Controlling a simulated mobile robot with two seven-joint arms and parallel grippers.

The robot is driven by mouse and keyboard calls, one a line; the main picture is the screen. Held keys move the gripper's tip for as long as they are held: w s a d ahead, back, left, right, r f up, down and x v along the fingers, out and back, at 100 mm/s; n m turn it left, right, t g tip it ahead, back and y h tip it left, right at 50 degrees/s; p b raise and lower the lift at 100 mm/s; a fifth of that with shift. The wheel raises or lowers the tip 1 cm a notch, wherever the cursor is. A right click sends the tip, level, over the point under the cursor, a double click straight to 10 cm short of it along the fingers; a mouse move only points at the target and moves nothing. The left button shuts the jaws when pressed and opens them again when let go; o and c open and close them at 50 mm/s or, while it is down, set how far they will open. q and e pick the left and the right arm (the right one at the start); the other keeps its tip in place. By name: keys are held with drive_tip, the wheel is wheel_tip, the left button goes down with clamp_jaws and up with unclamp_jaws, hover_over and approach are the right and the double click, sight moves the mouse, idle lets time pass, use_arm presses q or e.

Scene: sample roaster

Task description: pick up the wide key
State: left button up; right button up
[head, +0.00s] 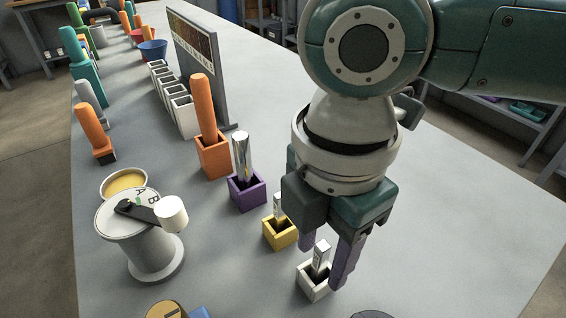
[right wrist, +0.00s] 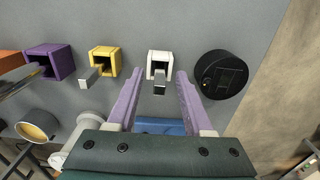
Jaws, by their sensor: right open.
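A flat silver key (head: 321,256) stands upright in a small white square holder (head: 312,289). The key's end also shows in the right wrist view (right wrist: 160,90). A similar silver key (head: 278,205) stands in a yellow holder (head: 279,237). I cannot tell surely which of the two is the wide key. My right gripper (head: 322,266) is open and points down, with its two purple fingers on either side of the key in the white holder. In the right wrist view that key lies between the fingers, with gaps at both sides. My left gripper is not in view.
A purple holder (head: 246,193) with a shiny metal piece and an orange holder (head: 212,158) with an orange handle stand behind in a row. A grey drum with a crank (head: 147,238) is at the left. A round black object (right wrist: 221,75) sits right of the white holder.

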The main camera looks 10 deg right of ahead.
drive_tip(key=shift+c, duration=0.3)
clamp_jaws()
idle(0.3)
